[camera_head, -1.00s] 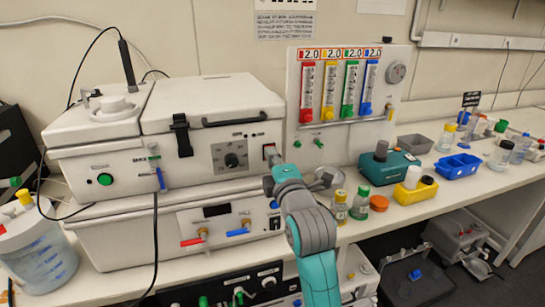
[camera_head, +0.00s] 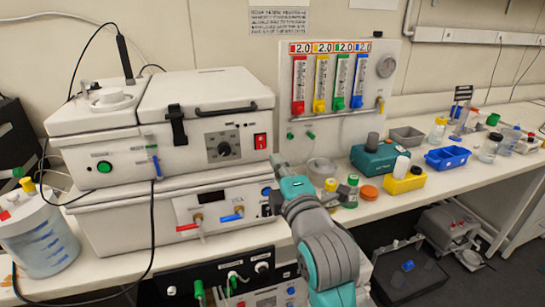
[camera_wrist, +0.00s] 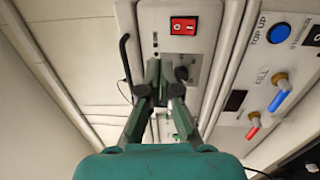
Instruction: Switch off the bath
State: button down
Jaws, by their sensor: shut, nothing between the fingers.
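The bath (camera_head: 190,125) is the white upper unit with a hinged lid, on the bench at left. Its red rocker switch (camera_head: 260,141) is on the right of the front panel, beside a black dial (camera_head: 224,149). In the wrist view the switch (camera_wrist: 184,26) shows its white marks; I cannot tell which side is pressed. My gripper (camera_wrist: 164,78) is shut and empty, its fingertips below the switch in that view and apart from it. In the head view my gripper (camera_head: 273,200) is low, in front of the lower unit's right end, largely hidden by my wrist.
The lower white unit (camera_head: 120,232) has red and blue taps and a blue button (camera_wrist: 279,33). Small bottles (camera_head: 349,191) and a teal device (camera_head: 379,158) stand right of my arm. A black cable (camera_head: 153,225) hangs at the left.

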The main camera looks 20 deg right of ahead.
jog(key=shift+s+r, duration=0.1)
jog(key=shift+s, duration=0.75)
jog(key=s+f+m+g, duration=0.1)
jog(key=s+f+m, duration=0.3)
jog(key=s+f, duration=0.7)
jog(key=s+f+m+g, duration=0.1)
jog(key=s+f+m, duration=0.45)
jog(key=f, duration=0.95)
jog(key=s+f+m+g, duration=0.1)
jog(key=s+f+m, duration=0.2)
jog(key=s, duration=1.1)
jog(key=s+d+f+m+g, duration=0.1)
jog(key=s+f+m, duration=0.2)
jog(key=s, duration=1.1)
jog(key=shift+m+g, duration=0.3)
jog(key=shift+m, duration=0.95)
jog(key=shift+d, duration=0.1)
